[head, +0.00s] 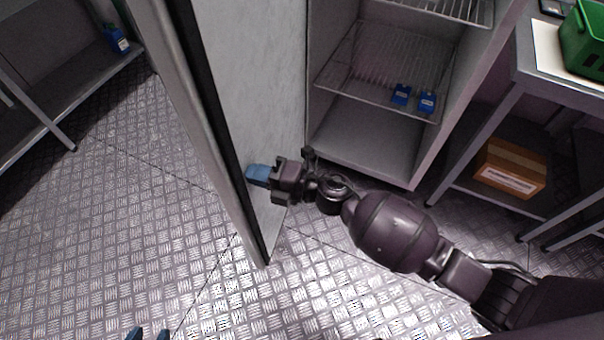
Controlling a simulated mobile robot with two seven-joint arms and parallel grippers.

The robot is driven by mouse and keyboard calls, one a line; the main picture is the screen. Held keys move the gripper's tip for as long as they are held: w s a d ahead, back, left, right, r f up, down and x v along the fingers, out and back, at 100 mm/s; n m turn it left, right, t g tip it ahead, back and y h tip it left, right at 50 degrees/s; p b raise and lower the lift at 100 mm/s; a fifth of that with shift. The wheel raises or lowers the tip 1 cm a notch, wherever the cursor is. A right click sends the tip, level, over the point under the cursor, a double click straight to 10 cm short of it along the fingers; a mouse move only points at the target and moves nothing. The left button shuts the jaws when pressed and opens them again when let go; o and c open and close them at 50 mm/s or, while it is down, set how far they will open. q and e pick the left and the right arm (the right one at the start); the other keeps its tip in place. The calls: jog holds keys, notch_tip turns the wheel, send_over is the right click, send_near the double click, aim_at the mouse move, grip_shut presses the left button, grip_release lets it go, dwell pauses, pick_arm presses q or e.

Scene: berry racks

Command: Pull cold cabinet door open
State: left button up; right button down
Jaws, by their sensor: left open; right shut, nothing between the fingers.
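The cold cabinet door (262,80) stands swung open, its inner face turned toward the cabinet and its dark seal edge toward the left. The cold cabinet (375,165) is open behind it, with wire shelves inside. My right gripper (256,174) is shut and empty, its blue fingertips at the inner face of the door near the seal edge. I cannot tell whether they touch it. My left gripper (148,335) is open at the bottom edge, with only its blue fingertips showing. The door's outer handle is not visible.
Blue packs (401,94) lie on a wire shelf. A table with a green crate (585,42) stands at right, a cardboard box (509,168) beneath it. A shelf rack (85,88) with a blue item stands at left. Metal floor left of the door is clear.

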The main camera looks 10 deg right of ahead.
pick_arm(q)
jog(key=shift+w+d+f+m+t+b, duration=0.15)
jog(key=shift+w+m+b, duration=0.2)
jog(key=shift+b, duration=0.55)
jog(key=shift+w+d+m+t+b, duration=0.15)
jog(key=shift+w+b, duration=0.3)
jog(key=shift+b, duration=0.4)
pick_arm(e)
jog(key=w+a+m+t+h, duration=0.1)
jog(key=w+a+t, duration=0.1)
jog(key=w+a, duration=0.3)
jog(key=w+a+m+t+h, duration=0.1)
jog(key=w+a, duration=0.4)
jog(key=a, duration=0.9)
jog(key=shift+a+m+t+h, duration=0.2)
jog(key=shift+m+t+h, duration=0.2)
jog(key=shift+m+t, duration=0.45)
jog(key=shift+s+d+f, duration=0.1)
